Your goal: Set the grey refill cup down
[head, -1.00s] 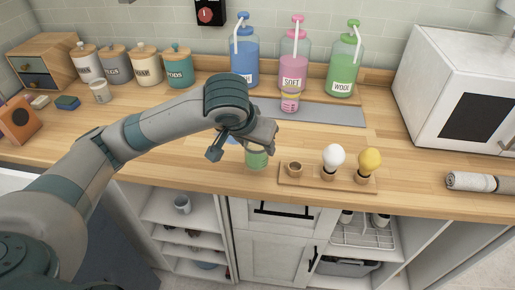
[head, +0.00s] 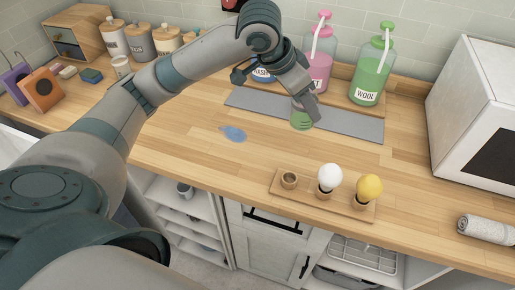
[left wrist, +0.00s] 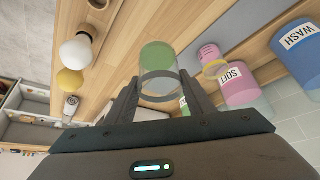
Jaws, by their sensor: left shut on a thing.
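The grey refill cup (left wrist: 158,56) is see-through with a grey band and green contents. My left gripper (left wrist: 161,86) is shut around it at the band. In the head view the cup (head: 301,121) is at the grey mat (head: 350,124), in front of the bottles, with my gripper (head: 304,104) partly covering it. I cannot tell whether its base touches the mat. My right gripper is in neither view.
A pink cup with a yellow band (left wrist: 212,63) stands close beside the held cup. Behind are the pink SOFT bottle (head: 318,73) and green WOOL bottle (head: 372,72). A blue puddle (head: 232,133) lies on the counter. A wooden tray (head: 308,197) holds bulb-topped items.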

